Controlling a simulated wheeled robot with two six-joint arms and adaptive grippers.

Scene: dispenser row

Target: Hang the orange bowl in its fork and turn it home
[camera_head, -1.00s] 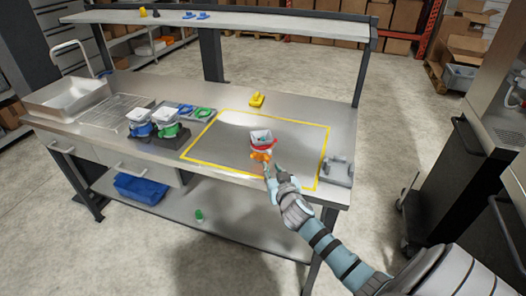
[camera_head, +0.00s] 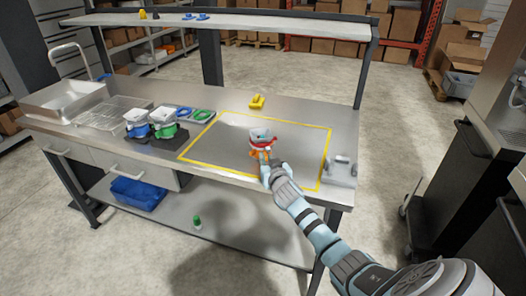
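A pale, open-topped vessel (camera_head: 262,134) with a red band stands inside the yellow outline on the bench. An orange part (camera_head: 255,153) shows just below it, partly hidden by my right gripper. My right gripper (camera_head: 265,164) is at the near side of this vessel, close to or touching the orange part. Its fingers are too small and covered to tell whether they are shut on it. A grey bracket (camera_head: 340,171) with upright prongs, perhaps the fork, stands at the bench's right end. My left gripper is not in view.
Blue (camera_head: 138,129) and green (camera_head: 164,129) units with white tops stand to the left on a dark base. Blue and green rings (camera_head: 202,116) lie behind them. A yellow piece (camera_head: 257,101) sits behind the outline. A shelf (camera_head: 250,25) spans the back.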

